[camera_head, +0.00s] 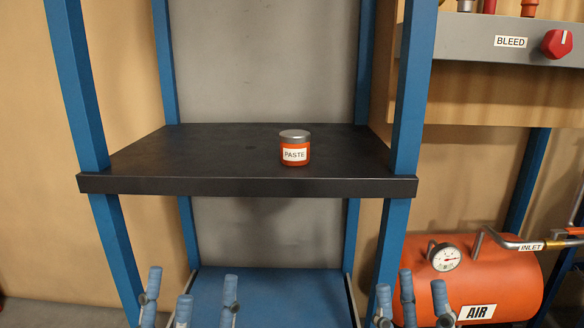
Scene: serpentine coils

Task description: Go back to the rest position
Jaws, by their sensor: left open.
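My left gripper (190,290) shows at the bottom left of the head view, with blue fingertips pointing up. Its fingers are spread, with nothing between them. My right gripper (412,295) shows at the bottom right, in front of the rack's right post and the left end of the red tank. Its blue fingertips also stand apart, and I see nothing held. Both grippers are below the level of the black shelf and apart from each other. The lower parts of both grippers are cut off by the frame's bottom edge.
An orange jar labelled PASTE (295,154) stands upright on the black shelf (200,165) between blue posts (410,90). A blue lower shelf (270,285) is below. At right are the red AIR tank (500,275), its gauge (446,257) and a red BLEED knob (557,43).

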